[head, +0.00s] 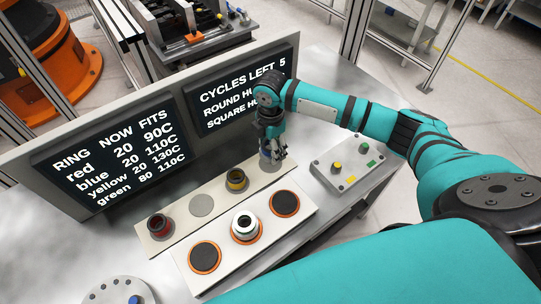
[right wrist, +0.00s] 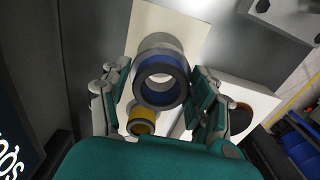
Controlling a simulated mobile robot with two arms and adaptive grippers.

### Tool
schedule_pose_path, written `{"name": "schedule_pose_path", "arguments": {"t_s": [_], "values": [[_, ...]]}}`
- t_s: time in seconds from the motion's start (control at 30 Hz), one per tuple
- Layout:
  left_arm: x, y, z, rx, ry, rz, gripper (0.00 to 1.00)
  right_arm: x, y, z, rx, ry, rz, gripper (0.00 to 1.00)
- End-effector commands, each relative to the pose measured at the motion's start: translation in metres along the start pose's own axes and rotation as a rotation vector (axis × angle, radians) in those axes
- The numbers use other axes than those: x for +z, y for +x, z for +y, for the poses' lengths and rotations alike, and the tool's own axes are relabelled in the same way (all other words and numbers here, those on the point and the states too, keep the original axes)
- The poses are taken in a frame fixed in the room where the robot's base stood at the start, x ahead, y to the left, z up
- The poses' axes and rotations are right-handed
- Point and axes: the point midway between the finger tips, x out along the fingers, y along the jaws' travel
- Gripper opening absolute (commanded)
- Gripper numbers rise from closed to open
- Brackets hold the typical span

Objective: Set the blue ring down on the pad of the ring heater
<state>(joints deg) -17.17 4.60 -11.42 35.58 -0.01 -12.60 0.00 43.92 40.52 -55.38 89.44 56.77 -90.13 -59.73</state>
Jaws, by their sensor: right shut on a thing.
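The blue ring (right wrist: 157,62) sits between the two fingers of my right gripper (right wrist: 157,92), which is shut on it. In the head view my right gripper (head: 272,151) points down over the far right end of the white ring strip. I cannot tell whether the ring touches the strip. The ring heater (head: 222,270) is a white block with three round, orange-rimmed pads. The left pad (head: 205,257) and right pad (head: 284,203) are bare. A silver-white ring (head: 244,222) sits on the middle pad. My left gripper is out of view.
The strip (head: 218,190) holds a red ring (head: 160,226), a bare grey spot and a yellow ring (head: 236,180). A button box (head: 345,165) stands right of the heater. The display board (head: 150,125) rises behind, reading blue 20 now, fits 110C.

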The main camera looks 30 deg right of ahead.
Motion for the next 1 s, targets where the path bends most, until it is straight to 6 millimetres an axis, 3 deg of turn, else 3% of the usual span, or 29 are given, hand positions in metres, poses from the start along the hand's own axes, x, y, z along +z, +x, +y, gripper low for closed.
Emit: {"name": "schedule_pose_path", "arguments": {"t_s": [0.27,0.5,0.7,1.0], "values": [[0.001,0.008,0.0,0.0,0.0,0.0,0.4,0.0,-0.047,0.001,0.004,0.0,0.0,0.1],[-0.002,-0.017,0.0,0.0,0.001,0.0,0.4,0.0,-0.074,0.0,0.0,0.001,0.0,0.1],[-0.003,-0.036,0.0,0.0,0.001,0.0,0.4,0.0,-0.086,0.0,0.0,0.001,0.0,0.1],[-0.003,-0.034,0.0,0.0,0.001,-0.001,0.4,0.0,-0.083,0.0,0.0,0.0,0.0,0.1]]}}
